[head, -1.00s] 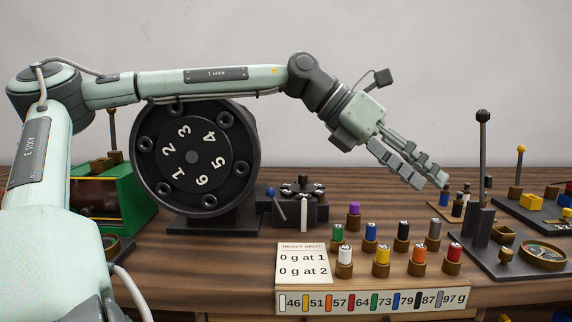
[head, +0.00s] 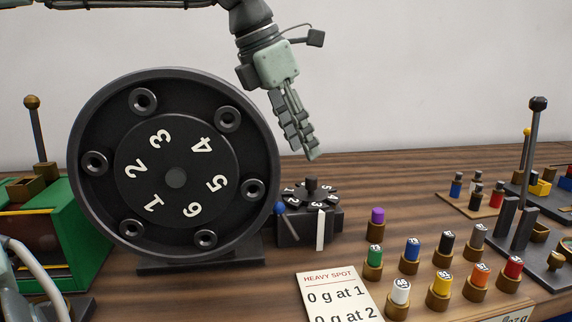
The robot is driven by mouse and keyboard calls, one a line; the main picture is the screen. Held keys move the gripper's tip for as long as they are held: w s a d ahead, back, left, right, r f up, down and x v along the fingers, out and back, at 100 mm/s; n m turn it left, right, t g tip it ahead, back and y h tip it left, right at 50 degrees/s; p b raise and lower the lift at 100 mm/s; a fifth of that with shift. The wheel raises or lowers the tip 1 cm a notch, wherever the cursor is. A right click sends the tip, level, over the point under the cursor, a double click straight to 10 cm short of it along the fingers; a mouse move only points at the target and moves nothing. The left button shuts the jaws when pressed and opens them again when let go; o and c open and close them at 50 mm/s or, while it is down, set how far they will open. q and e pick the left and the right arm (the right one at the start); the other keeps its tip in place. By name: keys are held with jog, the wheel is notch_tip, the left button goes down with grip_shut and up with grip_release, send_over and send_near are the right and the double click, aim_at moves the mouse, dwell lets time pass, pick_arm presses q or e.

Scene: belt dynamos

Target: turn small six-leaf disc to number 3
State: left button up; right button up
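The small six-leaf disc (head: 311,197) is a dark, flat, numbered disc with a knob (head: 311,184) at its centre. It sits on a dark block (head: 296,232) on the bench. A white upright bar (head: 320,230) and a blue-tipped lever (head: 280,208) are at the block's front. A figure that looks like 3 lies near the white bar, but the figures are small. My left gripper (head: 311,156) points down just above the knob in the picture, apparently not touching it. Its fingers overlap, so the gap between them is hidden. My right gripper is out of view.
A large black wheel (head: 90,205) numbered 1 to 6 stands close left of the small disc. Coloured weights (head: 411,250) in brass cups and a heavy-spot card (head: 335,293) are in front. Levers (head: 537,140) stand at right.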

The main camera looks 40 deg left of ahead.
aim_at(310, 177)
pick_arm(q)
jog(key=x, duration=0.3)
jog(key=a+x, duration=0.1)
jog(key=x, duration=0.2)
jog(key=shift+a+f, duration=0.1)
jog(key=shift+f, duration=0.15)
jog(key=shift+w+f, duration=0.25)
jog(key=shift+f, duration=0.2)
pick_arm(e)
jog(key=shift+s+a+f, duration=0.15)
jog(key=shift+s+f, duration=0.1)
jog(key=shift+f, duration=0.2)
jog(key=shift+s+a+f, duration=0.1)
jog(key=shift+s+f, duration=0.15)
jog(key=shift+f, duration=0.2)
pick_arm(q)
jog(key=shift+c, duration=0.3)
grip_shut()
